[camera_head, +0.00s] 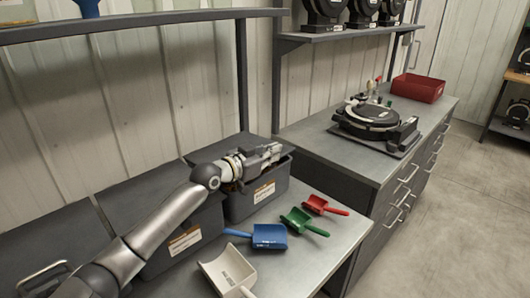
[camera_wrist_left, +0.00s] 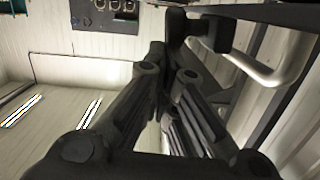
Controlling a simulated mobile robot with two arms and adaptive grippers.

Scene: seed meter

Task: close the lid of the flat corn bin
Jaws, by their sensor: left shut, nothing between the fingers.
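Dark grey lidded bins stand in a row on the bench against the wall. The rightmost bin (camera_head: 262,203) has an orange-and-white label too small to read, so I cannot tell which bin is the flat corn one. Its dark lid (camera_head: 228,147) shows behind my gripper; the arm hides how far it stands open. My left gripper (camera_head: 275,151) is shut and empty, over the top of this bin. In the left wrist view the shut fingers (camera_wrist_left: 175,28) are beside a curved metal handle (camera_wrist_left: 297,62); contact is unclear. My right gripper is not in view.
The middle bin (camera_head: 205,222) lies under my left arm; a left bin (camera_head: 40,240) has a handle. White (camera_head: 228,270), blue (camera_head: 262,236), green (camera_head: 300,221) and red (camera_head: 318,204) scoops lie in front. A seed meter (camera_head: 372,118) and red tray (camera_head: 418,88) stand on the farther bench.

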